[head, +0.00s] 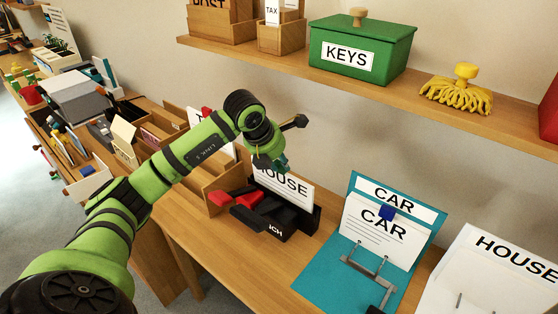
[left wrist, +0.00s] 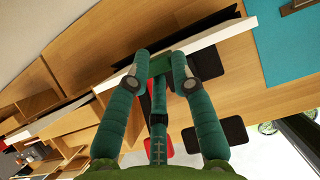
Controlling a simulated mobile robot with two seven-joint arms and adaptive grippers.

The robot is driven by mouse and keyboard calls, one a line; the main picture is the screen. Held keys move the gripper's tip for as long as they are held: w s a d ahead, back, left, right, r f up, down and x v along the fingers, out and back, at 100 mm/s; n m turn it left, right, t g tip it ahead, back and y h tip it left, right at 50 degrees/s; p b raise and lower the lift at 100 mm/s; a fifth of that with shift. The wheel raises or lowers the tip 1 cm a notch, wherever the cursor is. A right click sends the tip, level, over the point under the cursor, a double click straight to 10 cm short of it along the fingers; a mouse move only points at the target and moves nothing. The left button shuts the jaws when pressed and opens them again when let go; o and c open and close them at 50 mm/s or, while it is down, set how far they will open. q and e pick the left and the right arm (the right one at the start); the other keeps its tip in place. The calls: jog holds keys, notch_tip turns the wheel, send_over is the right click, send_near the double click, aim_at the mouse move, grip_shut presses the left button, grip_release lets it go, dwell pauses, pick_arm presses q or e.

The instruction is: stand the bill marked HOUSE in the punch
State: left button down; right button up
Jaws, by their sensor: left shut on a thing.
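The white bill marked HOUSE (head: 288,188) is upright, slightly tilted, at the black punch (head: 302,221). Its lower edge is hidden by the punch, so I cannot tell whether it is seated. The punch has black and red levers on its near side. My left gripper (head: 274,164) is shut on the bill's top edge. In the left wrist view, the fingers (left wrist: 162,76) close on the bill, whose white edge (left wrist: 225,34) runs up to the right. Black and red punch pads (left wrist: 233,130) show below it. My right gripper is not in view.
To the right, a teal CAR folder (head: 320,251) stands open with a CAR sheet. Further right is a white HOUSE folder (head: 492,271). Wooden boxes (head: 222,186) stand left of the punch. A shelf (head: 300,69) with a green KEYS box (head: 357,50) hangs above.

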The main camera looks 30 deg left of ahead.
pick_arm(q)
jog(key=c, duration=1)
grip_release()
jog(key=o, duration=0.5)
jog(key=shift+r, duration=0.1)
notch_tip(320, 180, up, 8)
jog(key=p, duration=0.5)
jog(key=shift+p, duration=0.3)
jog(key=shift+s+f, duration=0.1)
jog(key=shift+f, duration=0.1)
